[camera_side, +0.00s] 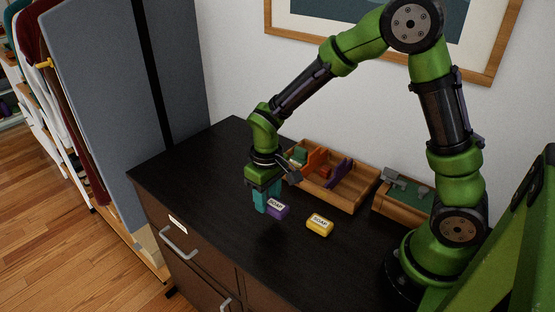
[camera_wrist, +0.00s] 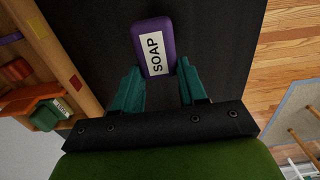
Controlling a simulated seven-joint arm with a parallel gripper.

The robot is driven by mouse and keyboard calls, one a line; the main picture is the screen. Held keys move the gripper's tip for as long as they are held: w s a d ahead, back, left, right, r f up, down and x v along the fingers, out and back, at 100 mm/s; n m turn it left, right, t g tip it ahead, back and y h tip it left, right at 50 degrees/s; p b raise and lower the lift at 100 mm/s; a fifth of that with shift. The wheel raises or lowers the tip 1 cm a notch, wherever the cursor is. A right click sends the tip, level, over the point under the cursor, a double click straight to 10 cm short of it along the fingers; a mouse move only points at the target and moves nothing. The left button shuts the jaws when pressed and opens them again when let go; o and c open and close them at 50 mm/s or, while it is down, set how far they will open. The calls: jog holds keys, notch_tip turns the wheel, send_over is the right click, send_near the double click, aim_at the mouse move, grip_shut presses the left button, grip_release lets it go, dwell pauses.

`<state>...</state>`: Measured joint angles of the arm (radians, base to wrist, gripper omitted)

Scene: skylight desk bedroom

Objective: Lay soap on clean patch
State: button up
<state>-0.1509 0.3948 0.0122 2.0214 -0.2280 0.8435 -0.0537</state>
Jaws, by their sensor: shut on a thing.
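A purple soap bar (camera_side: 278,210) with a white SOAP label is at my gripper (camera_side: 267,202), just above or at the dark desktop; contact is hard to tell. In the wrist view the same purple soap (camera_wrist: 153,30) sits between the teal fingertips of my gripper (camera_wrist: 156,72), which is shut on its near end. A yellow soap bar (camera_side: 320,224) with a SOAP label lies on the desktop to the right, apart from the purple one. I cannot make out a distinct clean patch on the desktop.
The dark desktop (camera_side: 190,178) is bare to the left of my gripper. Behind stands a wooden tray (camera_side: 350,203) with teal, orange and purple items. A smaller wooden box (camera_side: 395,208) with a green top stands right of it. A wall is behind.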

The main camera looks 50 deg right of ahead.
aim_at(255, 213)
jog(key=w, duration=0.3)
jog(key=shift+a+f, duration=0.15)
jog(key=shift+a, duration=0.1)
jog(key=shift+w+f, duration=0.2)
jog(key=shift+f, duration=0.7)
jog(key=shift+w+f, duration=0.2)
jog(key=shift+f, duration=0.7)
jog(key=o, duration=1.1)
jog(key=shift+f, duration=0.15)
jog(key=shift+c, duration=0.2)
